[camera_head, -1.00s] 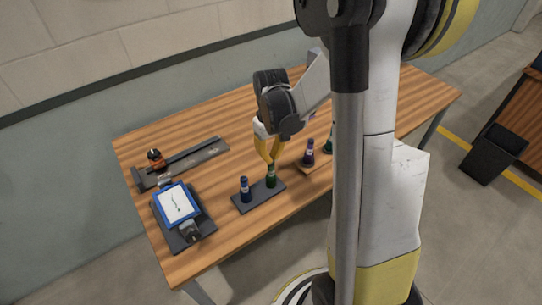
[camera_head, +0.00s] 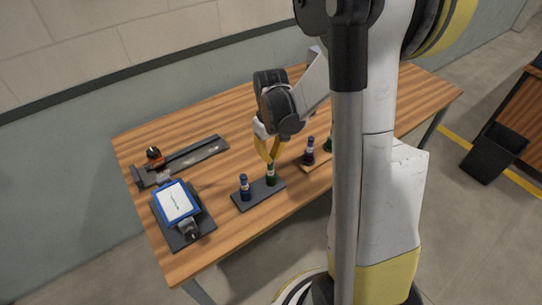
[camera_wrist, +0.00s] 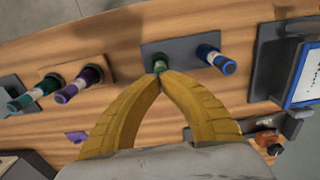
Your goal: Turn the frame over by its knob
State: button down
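The blue-rimmed frame (camera_head: 178,204) with a white sheet lies over a dark base (camera_head: 203,226) at the table's left front. A small green mark shows on its sheet. A grey knob-like part (camera_head: 188,227) sits at its front edge. Part of the frame (camera_wrist: 305,75) shows at the right of the wrist view. My gripper (camera_head: 271,160) is away to the right of the frame. Its yellow fingertips (camera_wrist: 160,75) are closed together on the top of a green roller (camera_wrist: 160,60), which stands upright in a dark holder (camera_head: 257,196). The exact contact is partly hidden by the fingers.
A blue roller (camera_head: 244,187) stands beside the green one in the same holder. A purple roller (camera_head: 309,150) and another green roller (camera_head: 329,144) stand further right. A dark rail (camera_head: 190,160) with an orange part (camera_head: 155,158) lies behind the frame.

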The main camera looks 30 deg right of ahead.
jog(key=shift+r, duration=0.1)
jog(key=shift+r+p, duration=2.95)
jog(key=shift+r, duration=1)
jog(key=s+a+r+t+b, duration=0.7)
jog(key=s+a, duration=0.3)
jog(key=a, duration=0.3)
jog(key=shift+s+a+r, duration=0.15)
jog(key=shift+s+a, duration=0.1)
jog(key=shift+s, duration=0.15)
